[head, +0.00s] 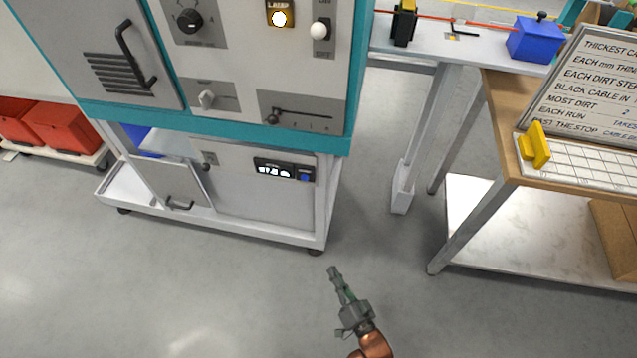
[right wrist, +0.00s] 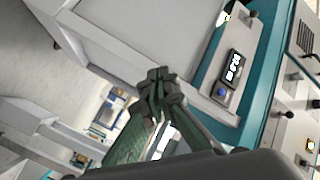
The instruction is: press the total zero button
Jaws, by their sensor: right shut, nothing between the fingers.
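The counter (head: 273,169) is a small black display with lit digits on the lower grey panel of the machine. A blue button (head: 305,176) sits just right of the digits. In the right wrist view the display (right wrist: 234,68) and the blue button (right wrist: 221,93) are right of my fingertips. My right gripper (head: 334,270) is shut and empty, in front of the machine, below and right of the button in the head view and apart from it. It also shows in the right wrist view (right wrist: 160,82). My left gripper is in neither view.
The teal-edged machine cabinet (head: 240,130) carries knobs, levers and a lit lamp (head: 279,19) above the counter. A bench with a white sign board (head: 590,80) and a yellow block (head: 535,146) stands at the right. Red bins (head: 60,125) sit at the left. Open floor surrounds my gripper.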

